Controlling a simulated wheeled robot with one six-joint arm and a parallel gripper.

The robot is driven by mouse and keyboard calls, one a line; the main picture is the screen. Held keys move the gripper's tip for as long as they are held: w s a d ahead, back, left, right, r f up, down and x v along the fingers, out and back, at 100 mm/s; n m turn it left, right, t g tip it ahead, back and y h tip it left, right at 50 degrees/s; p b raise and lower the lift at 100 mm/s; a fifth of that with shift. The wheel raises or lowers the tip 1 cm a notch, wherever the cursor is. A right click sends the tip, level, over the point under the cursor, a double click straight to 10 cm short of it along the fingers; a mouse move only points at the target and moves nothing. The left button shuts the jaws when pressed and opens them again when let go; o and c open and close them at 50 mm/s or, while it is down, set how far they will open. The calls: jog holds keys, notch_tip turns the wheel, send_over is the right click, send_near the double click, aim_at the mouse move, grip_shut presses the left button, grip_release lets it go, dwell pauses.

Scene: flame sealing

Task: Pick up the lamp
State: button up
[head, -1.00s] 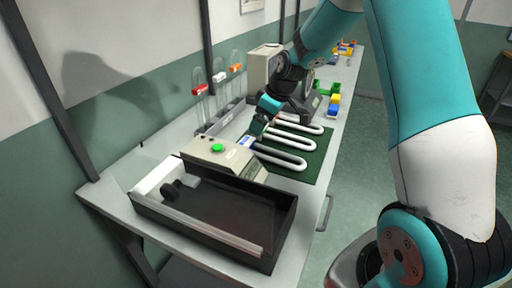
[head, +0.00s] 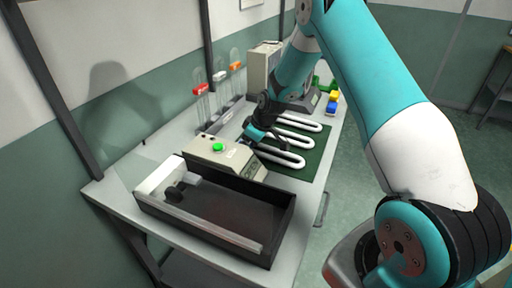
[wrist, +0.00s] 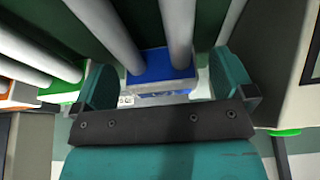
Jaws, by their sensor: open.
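Several U-shaped white lamps lie side by side on a green mat (head: 316,163). The nearest lamp (head: 286,161) has a blue base, hidden behind my gripper in the head view. In the wrist view, this blue base (wrist: 160,65) and its two white tubes show between my fingers. My gripper (head: 250,134) is open, with one finger on each side of the base; I cannot tell whether either finger touches it. It also shows in the wrist view (wrist: 163,82). A second lamp (head: 300,138) lies just beyond, and its green base (wrist: 62,96) is left of my gripper.
A beige box with a green button (head: 217,147) stands close beside the gripper. A black tray (head: 282,215) fills the near end of the table. Clear tubes with coloured caps (head: 220,76) stand along the wall.

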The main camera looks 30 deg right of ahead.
jog(key=shift+c, duration=0.5)
jog(key=c, duration=1)
jog(key=shift+o, duration=0.2)
jog(key=shift+r, duration=0.1)
